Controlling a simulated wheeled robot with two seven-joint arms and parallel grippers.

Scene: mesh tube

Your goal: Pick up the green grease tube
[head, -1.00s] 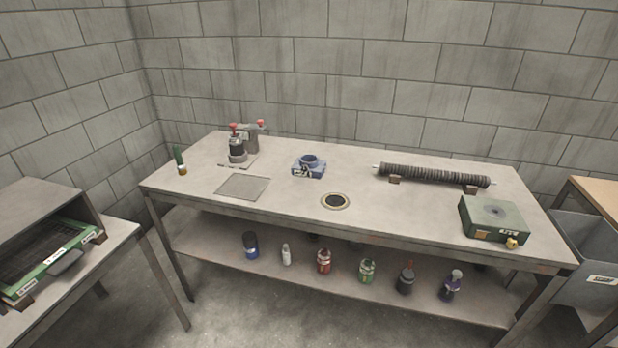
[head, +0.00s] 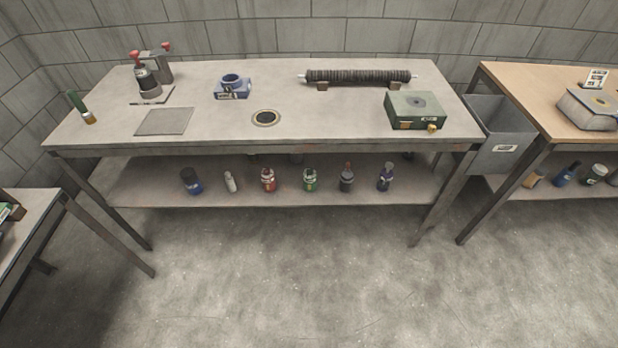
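A slim green object (head: 76,101) with a tan lower end stands or leans near the left end of the grey workbench (head: 330,139). It may be the green grease tube, but it is too small to tell it from a brush. A green container with a pale label (head: 310,180) stands on the bench's lower shelf (head: 220,197), between a red one (head: 268,179) and a dark one (head: 347,178). Neither of my grippers shows in the head view.
The benchtop holds a red-knobbed device (head: 148,80), a flat plate (head: 164,122), a blue fixture (head: 232,87), a round ring (head: 266,118), a dark roller (head: 358,77) and a green box (head: 413,110). A grey bin (head: 497,130) and wooden table (head: 520,90) stand right. The front floor is clear.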

